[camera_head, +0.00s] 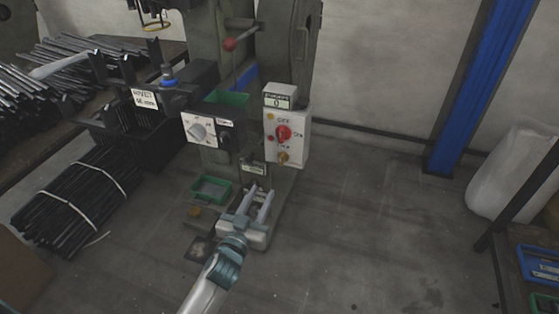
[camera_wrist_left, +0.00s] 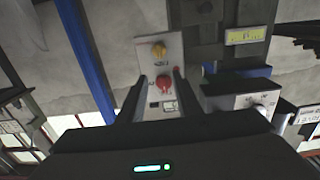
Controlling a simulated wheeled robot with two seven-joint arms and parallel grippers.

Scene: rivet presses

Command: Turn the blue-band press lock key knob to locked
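The press (camera_head: 205,50) stands at the upper middle of the head view, with a blue band (camera_head: 243,80) partly hidden behind its parts. Its pale control box (camera_head: 302,135) carries a red knob (camera_head: 283,132) and, below it, a small brass key knob (camera_head: 282,157). In the left wrist view the box appears inverted, with the brass key knob (camera_wrist_left: 159,50) above the red knob (camera_wrist_left: 163,84). My left gripper (camera_head: 259,192) is open and empty, its fingers apart and pointing toward the press. In the head view it is below the control box. My right gripper is not in view.
A second panel with a grey dial (camera_head: 198,131) sits left of the control box. A green tray (camera_head: 211,190) is beside my left gripper. Bundled black rods (camera_head: 75,200) lie at left. A blue post (camera_head: 470,85) stands at right. The floor right of the press is clear.

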